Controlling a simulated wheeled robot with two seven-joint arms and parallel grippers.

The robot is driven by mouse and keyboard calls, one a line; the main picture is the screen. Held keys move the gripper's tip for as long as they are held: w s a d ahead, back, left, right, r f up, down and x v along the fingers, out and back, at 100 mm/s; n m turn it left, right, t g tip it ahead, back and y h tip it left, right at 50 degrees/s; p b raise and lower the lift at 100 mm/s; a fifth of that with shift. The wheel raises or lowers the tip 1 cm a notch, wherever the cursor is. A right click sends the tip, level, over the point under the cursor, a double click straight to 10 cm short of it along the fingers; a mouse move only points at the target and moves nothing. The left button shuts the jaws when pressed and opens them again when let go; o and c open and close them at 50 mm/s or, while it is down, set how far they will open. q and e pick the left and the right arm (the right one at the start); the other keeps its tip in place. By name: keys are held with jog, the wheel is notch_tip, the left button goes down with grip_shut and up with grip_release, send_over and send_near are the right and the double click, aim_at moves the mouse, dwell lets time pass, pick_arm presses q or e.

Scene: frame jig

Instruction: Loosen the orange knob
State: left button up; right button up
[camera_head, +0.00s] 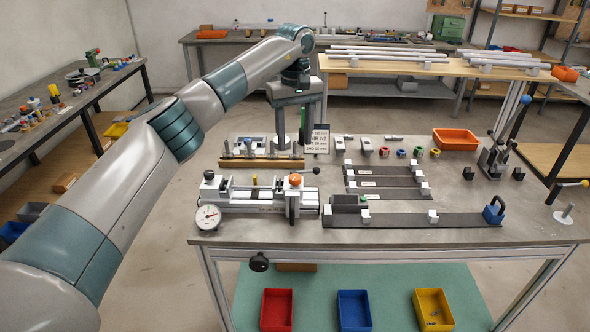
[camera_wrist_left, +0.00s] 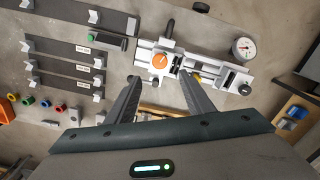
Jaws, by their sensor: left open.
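The orange knob (camera_head: 295,180) sits on top of the grey clamping jig (camera_head: 240,194) near the table's front left edge. It also shows in the left wrist view (camera_wrist_left: 160,61), with a pale bar mark across its top. My left gripper (camera_head: 311,136) hangs pointing down above the table, behind the knob in the head view. In the left wrist view its two dark fingers (camera_wrist_left: 160,79) are spread wide, and the knob appears just beyond the gap between their tips. The gripper is open and empty, apart from the knob. My right gripper is not in view.
A round dial gauge (camera_head: 208,217) stands at the jig's left end. A small sign (camera_head: 317,139) stands close to my left fingers. Dark flat bars (camera_head: 385,188) with pale blocks lie right of the jig. An orange bin (camera_head: 455,139) sits at the back right.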

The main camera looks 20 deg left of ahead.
aim_at(295, 177)
pick_arm(q)
notch_tip(295, 177, down, 10)
jog(key=p, duration=0.3)
jog(key=shift+f, duration=0.6)
jog(key=shift+f+p, duration=0.2)
jog(key=shift+p, duration=0.1)
jog(key=c, duration=1)
